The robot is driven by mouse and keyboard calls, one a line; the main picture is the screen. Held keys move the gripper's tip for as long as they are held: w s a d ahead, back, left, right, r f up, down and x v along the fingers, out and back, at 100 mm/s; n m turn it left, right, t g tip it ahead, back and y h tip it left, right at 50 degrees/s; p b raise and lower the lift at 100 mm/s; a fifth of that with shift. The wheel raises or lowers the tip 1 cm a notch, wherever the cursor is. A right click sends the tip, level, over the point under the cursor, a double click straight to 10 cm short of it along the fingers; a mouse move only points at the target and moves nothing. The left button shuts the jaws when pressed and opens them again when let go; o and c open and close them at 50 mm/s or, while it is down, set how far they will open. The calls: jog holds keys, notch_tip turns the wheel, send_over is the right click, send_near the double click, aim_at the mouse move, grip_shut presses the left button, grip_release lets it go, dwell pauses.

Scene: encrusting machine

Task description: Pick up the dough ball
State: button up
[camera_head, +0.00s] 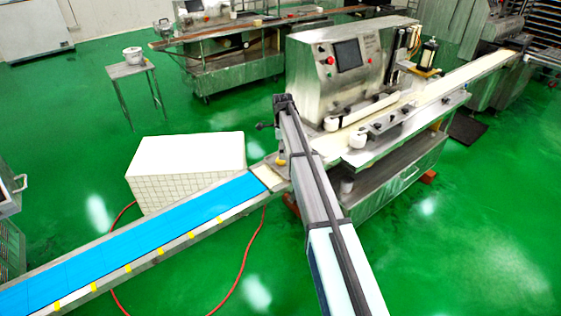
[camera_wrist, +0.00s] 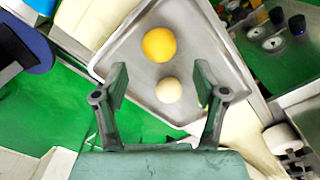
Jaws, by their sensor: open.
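In the wrist view a pale cream ball (camera_wrist: 169,90), which looks like the dough ball, rests on a grey metal tray (camera_wrist: 205,42). A larger yellow ball (camera_wrist: 159,45) lies just beyond it on the same tray. My gripper (camera_wrist: 160,85) is open and empty, with one finger to each side of the pale ball in the picture. The fingers look apart from it; I cannot tell the height between them.
A blue conveyor belt (camera_head: 130,243) runs to the lower left, beside a white tiled block (camera_head: 188,170). A small table (camera_head: 136,72) with a white pot (camera_head: 132,54) stands at the back left.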

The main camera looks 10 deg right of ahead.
aim_at(280, 161)
jog(key=f+p, duration=0.1)
jog(key=f, duration=0.1)
jog(key=f+p, duration=0.1)
jog(key=f, duration=0.1)
jog(key=shift+a+f, duration=0.2)
jog(key=shift+f, duration=0.2)
jog(key=c, duration=1.2)
